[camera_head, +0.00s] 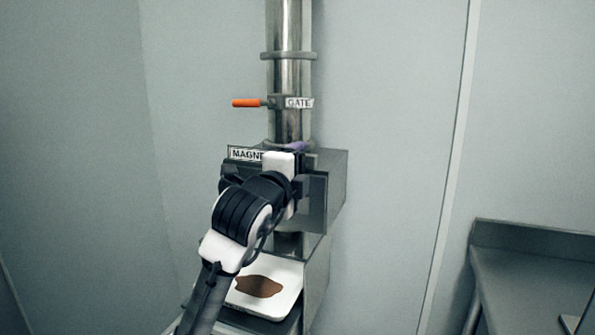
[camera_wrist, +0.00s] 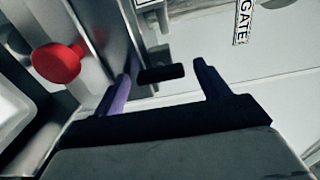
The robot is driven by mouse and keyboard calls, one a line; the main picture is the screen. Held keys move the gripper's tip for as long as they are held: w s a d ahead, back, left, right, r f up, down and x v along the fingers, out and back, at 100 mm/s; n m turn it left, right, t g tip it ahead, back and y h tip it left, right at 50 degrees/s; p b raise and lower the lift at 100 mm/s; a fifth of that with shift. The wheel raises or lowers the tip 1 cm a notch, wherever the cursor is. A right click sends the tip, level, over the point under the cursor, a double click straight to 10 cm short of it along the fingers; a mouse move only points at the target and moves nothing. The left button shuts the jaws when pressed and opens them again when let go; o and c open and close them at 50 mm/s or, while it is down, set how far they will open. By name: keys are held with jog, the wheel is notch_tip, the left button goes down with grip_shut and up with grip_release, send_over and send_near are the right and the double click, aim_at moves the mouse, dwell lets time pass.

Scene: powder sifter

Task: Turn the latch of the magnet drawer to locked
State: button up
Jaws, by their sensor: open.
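The magnet drawer housing (camera_head: 337,185) is a grey metal box on the vertical pipe, with a partly covered "MAGNE…" label (camera_head: 246,154). My gripper (camera_wrist: 165,78) is open in front of it, and my arm hides most of the drawer front in the head view. In the wrist view a short black bar (camera_wrist: 162,73), which looks like the latch handle, shows between the two fingers, with gaps on both sides. I cannot tell how deep it sits between them. The left finger looks purple. The latch's locked or unlocked marking is not visible.
A red knob (camera_wrist: 58,63) is just left of my fingers. Above the drawer is an orange gate handle (camera_head: 246,103) with a "GATE" label (camera_head: 299,103). Below, a white tray (camera_head: 285,270) holds brown powder (camera_head: 258,286). A metal table (camera_head: 535,270) stands at right.

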jog(key=b+v, duration=0.2)
jog(key=v, duration=1.2)
jog(key=shift+w+d, duration=0.1)
